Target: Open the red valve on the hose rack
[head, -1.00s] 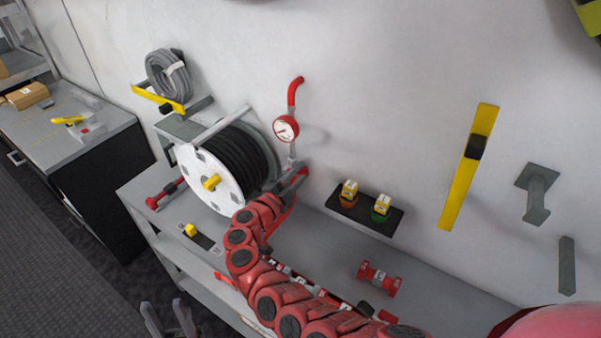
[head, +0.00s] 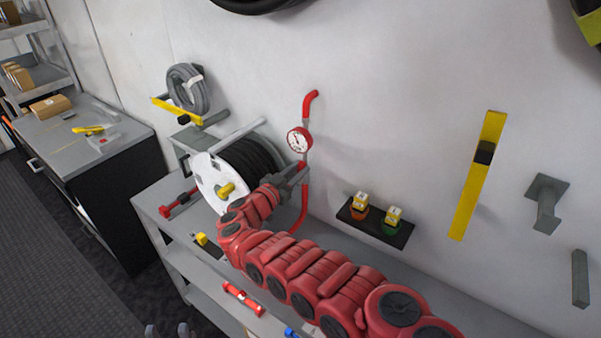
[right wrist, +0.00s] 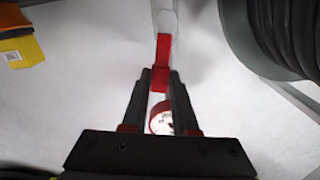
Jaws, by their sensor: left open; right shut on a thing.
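The red valve handle (right wrist: 162,62) sits on a pipe on the wall, below a round red-rimmed gauge (head: 299,140). The gauge also shows partly between my fingers in the right wrist view (right wrist: 160,119). My right gripper (right wrist: 160,77) is at the handle, its two dark fingers closed on its red part. In the head view my right gripper (head: 292,177) is at the pipe just below the gauge, and hides part of the valve. My left gripper (head: 168,331) is open and empty at the bottom edge, only its fingertips showing.
A white hose reel (head: 213,183) with black hose stands close left of the valve. A dark shelf (head: 375,223) with two small yellow-topped containers is to the right. A grey bench (head: 160,207) runs below. A yellow bar (head: 478,175) hangs on the wall.

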